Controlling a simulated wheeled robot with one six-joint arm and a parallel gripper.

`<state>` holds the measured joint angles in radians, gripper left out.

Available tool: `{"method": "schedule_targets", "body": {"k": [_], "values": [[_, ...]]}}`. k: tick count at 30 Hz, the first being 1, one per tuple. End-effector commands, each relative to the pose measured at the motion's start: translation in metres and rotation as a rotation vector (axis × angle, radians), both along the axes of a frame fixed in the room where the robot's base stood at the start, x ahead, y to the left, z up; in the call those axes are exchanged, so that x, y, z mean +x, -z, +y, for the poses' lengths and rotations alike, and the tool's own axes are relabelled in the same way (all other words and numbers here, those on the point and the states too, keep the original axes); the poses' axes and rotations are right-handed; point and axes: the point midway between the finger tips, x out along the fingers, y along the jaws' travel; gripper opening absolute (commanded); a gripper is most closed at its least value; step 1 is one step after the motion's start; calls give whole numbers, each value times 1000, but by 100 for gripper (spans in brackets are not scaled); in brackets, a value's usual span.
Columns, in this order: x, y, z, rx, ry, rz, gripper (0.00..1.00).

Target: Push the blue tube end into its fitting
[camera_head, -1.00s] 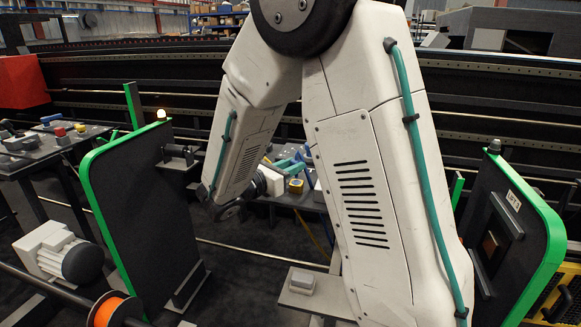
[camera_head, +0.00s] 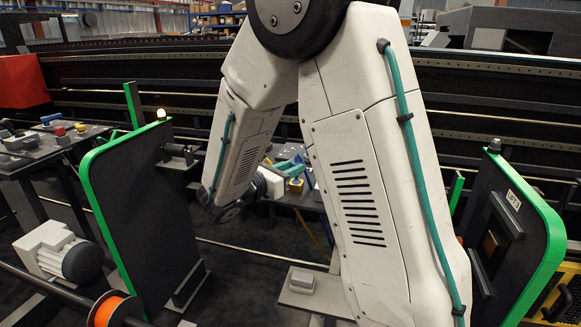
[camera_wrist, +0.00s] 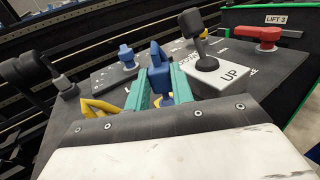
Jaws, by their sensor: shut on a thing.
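In the wrist view my gripper (camera_wrist: 163,92) has teal fingers closed on a blue piece (camera_wrist: 158,60), which stands up between them above the dark bench top. I take this piece to be the blue tube end. Its lower part is hidden by the fingers and my wrist housing, so I cannot tell whether it sits in a fitting. A second blue piece (camera_wrist: 127,56) stands on the bench to the left, apart from the gripper. In the head view my arm hides much of the work area.
A white box marked UP (camera_wrist: 222,75) with a black lever (camera_wrist: 197,40) stands close to the right of the gripper. A red handle (camera_wrist: 256,36) is farther right. A yellow part (camera_wrist: 98,108) lies left of the fingers. Green-edged panels (camera_head: 140,215) flank my arm.

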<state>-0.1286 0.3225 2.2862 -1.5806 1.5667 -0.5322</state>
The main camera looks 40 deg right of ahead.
Motion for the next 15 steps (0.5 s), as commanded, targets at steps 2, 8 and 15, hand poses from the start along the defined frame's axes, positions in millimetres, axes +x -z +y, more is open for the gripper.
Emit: {"method": "schedule_targets", "body": {"k": [2, 8, 15], "values": [[0, 2, 0, 0, 0, 1, 0], [0, 7, 0, 0, 0, 2, 0], [0, 13, 0, 0, 0, 1, 0]]}}
